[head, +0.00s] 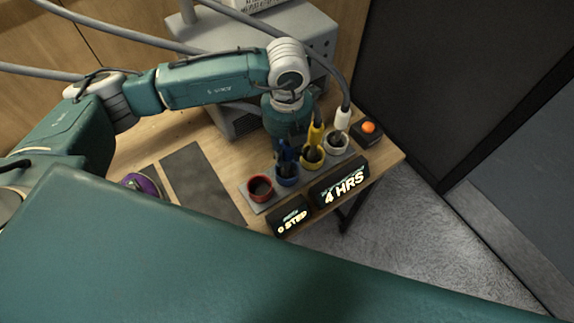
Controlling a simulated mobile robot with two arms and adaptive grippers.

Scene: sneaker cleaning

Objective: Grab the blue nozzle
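The blue nozzle (287,157) stands upright in a blue-rimmed cup (287,180) in the row of holders on the wooden bench. My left arm reaches in from the left and bends down over this cup. My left gripper (285,141) points down at the top of the blue nozzle, very close to it or touching it. The fingers are small and dark and partly hidden by the wrist, so I cannot tell whether they are closed on the nozzle. My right gripper is out of view.
A red cup (261,189) stands left of the nozzle and looks empty. A yellow nozzle (315,135) and a white nozzle (342,119) with a hose stand close on the right. Black signs (341,188) line the front. An orange button (368,127) and a purple sneaker (143,185) flank the row.

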